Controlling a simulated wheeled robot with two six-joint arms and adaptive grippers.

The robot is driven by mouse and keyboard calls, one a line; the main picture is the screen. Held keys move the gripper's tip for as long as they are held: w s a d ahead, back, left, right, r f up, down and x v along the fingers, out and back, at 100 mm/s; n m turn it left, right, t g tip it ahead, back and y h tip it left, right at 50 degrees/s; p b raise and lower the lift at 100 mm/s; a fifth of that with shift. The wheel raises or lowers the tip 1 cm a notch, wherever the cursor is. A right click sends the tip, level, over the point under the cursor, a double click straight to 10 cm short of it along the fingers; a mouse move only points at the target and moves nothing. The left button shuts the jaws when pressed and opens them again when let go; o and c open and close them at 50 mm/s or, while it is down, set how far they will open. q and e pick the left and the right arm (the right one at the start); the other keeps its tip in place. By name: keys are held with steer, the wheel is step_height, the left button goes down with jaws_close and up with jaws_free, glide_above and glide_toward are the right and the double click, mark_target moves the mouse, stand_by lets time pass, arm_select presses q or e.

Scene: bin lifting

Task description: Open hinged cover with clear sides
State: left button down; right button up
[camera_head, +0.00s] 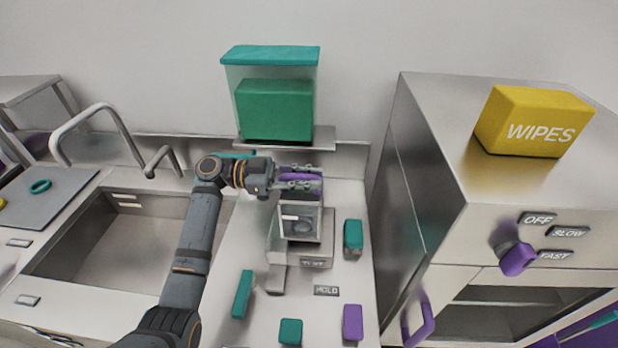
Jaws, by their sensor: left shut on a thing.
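The hinged cover (302,226) has clear, grey-framed sides and a purple part at its top. It sits over a small metal unit in the middle of the narrow counter. My left arm comes in from the left, and my left gripper (312,178) is at the top of the cover, shut on its purple part. The fingers hide much of that part, and I cannot tell how far the cover is tilted. My right gripper is not in view.
A clear bin with a teal lid (270,55) stands on a wall shelf behind. Teal blocks (353,238) and a purple block (352,322) lie on the counter. A sink (110,240) is at left. A tall metal cabinet (440,130) with yellow wipes (530,122) bounds the right.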

arm_select(q)
steer(key=shift+w+r+b, duration=0.15)
steer(key=shift+w+b, duration=0.3)
steer(key=shift+b, duration=0.05)
steer(key=shift+w+r+n+b, duration=0.5)
steer(key=shift+w+n+b, duration=0.65)
steer(key=shift+w+b, duration=0.6)
steer(key=shift+w+r+n+b, duration=0.45)
steer(key=shift+w+n+b, duration=0.8)
steer(key=shift+w, duration=0.85)
steer(key=shift+w+r+n+b, duration=0.5)
steer(key=shift+w+n+b, duration=0.6)
steer(key=shift+w+b, duration=0.7)
steer(key=shift+w, duration=0.15)
steer(key=c, duration=1.3)
jaws_free()
steer(key=shift+o, duration=0.2)
steer(key=a, duration=1.2)
